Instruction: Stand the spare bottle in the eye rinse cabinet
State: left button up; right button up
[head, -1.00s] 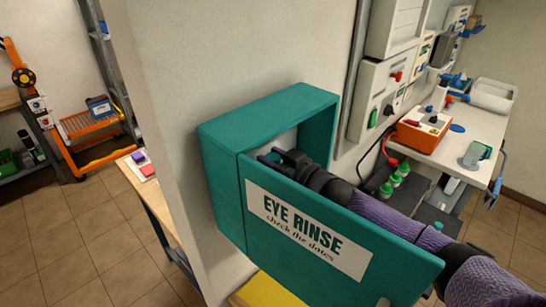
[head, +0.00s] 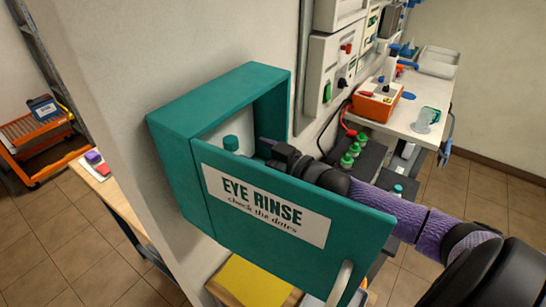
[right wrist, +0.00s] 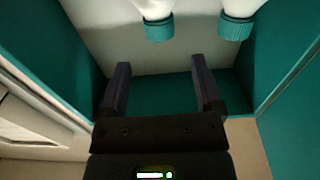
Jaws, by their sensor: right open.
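The teal eye rinse cabinet (head: 172,124) is on the wall, its door (head: 335,232) swung open toward me. In the right wrist view, two white bottles with teal caps, one on the left (right wrist: 159,28) and one on the right (right wrist: 236,27), are side by side in the cabinet. I cannot tell which is the spare. My right gripper (head: 268,150) is inside the cabinet opening; in the right wrist view (right wrist: 160,85) its fingers are apart with nothing between them, clear of both caps. My left gripper is out of view.
The open door stands in front of my right forearm. A bench (head: 440,99) with an orange box (head: 376,105) is at the back right. Green-capped items (head: 354,148) sit on dark boxes below it. A yellow surface (head: 250,283) lies under the cabinet.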

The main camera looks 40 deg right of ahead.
jog(key=s+d+f+m+g+h, duration=0.25)
jog(key=s+f, duration=0.35)
jog(key=f, duration=0.6)
jog(key=s+d+f+m+g+h, duration=0.1)
jog(key=s+d+f+g+h, duration=0.25)
jog(key=s+f, duration=0.65)
jog(key=s+a+f+g, duration=0.3)
jog(key=s+f, duration=0.2)
jog(key=f, duration=0.3)
jog(key=s+a+f+g, duration=0.2)
jog(key=s+a+f, duration=0.15)
jog(key=f, duration=0.35)
jog(key=s+a+f+n+g, duration=0.1)
jog(key=s+a+f+g, duration=0.1)
jog(key=s+a, duration=0.2)
jog(key=s+a+f+n+g, duration=0.1)
jog(key=s+a+f+g, duration=0.2)
jog(key=s, duration=0.7)
jog(key=shift+a+f, duration=0.25)
jog(key=shift+a, duration=0.55)
jog(key=shift+s, duration=0.15)
